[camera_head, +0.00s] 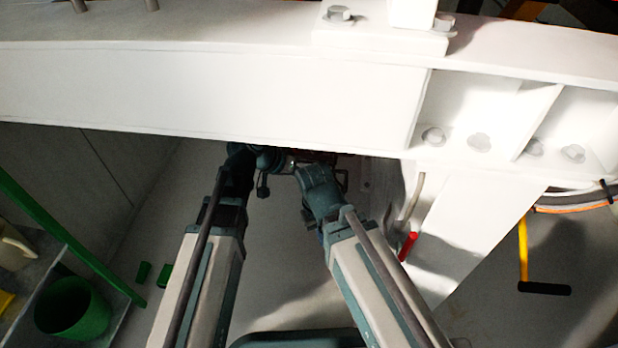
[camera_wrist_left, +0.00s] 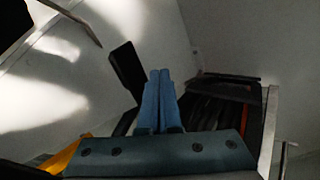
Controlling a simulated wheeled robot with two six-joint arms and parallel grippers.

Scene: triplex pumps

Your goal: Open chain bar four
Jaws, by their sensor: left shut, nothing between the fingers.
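In the left wrist view my left gripper (camera_wrist_left: 159,75) is shut, its two blue fingers pressed together with nothing between them. A black, flat-ended bar or handle (camera_wrist_left: 126,68) stands just left of the fingertips; I cannot tell whether they touch. I cannot tell which part is chain bar four. In the head view both my arms reach under a large white beam (camera_head: 200,90), which hides their ends. My right wrist shows at the beam's lower edge, but its fingers are hidden. A yellow rod (camera_head: 523,245) with a black grip (camera_head: 544,288) hangs at the right.
A dark open box or frame (camera_wrist_left: 225,95) lies right of the fingers, beside a pale upright edge. A red handle (camera_head: 408,246) is right of my right arm. A shelf with a green bucket (camera_head: 72,308) stands at lower left. Bare floor shows between my arms.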

